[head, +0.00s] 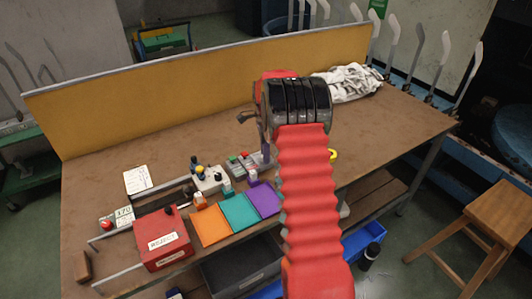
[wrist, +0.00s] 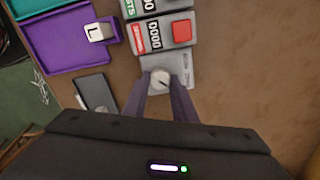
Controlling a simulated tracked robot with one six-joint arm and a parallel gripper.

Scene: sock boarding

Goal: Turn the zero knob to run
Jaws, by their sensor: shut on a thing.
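The zero knob (wrist: 160,77) is a small pale round knob on a grey plate (wrist: 181,66) in the wrist view. A dark line shows on its top, but the label on the plate is too small to read. My gripper (wrist: 161,84) has its two dark purple fingers on either side of the knob and is shut on it. Just above the plate, a counter (wrist: 153,36) reads 0000 beside a red button (wrist: 181,30). In the head view my arm hides the knob, and the counters (head: 240,162) show just left of it.
Orange, teal and purple trays (head: 262,199) lie along the bench front, by a red box (head: 162,240). A white block marked L (wrist: 98,32) stands on the purple tray. A dark flat piece (wrist: 95,92) lies left of my fingers. White cloth (head: 352,82) lies at the back right.

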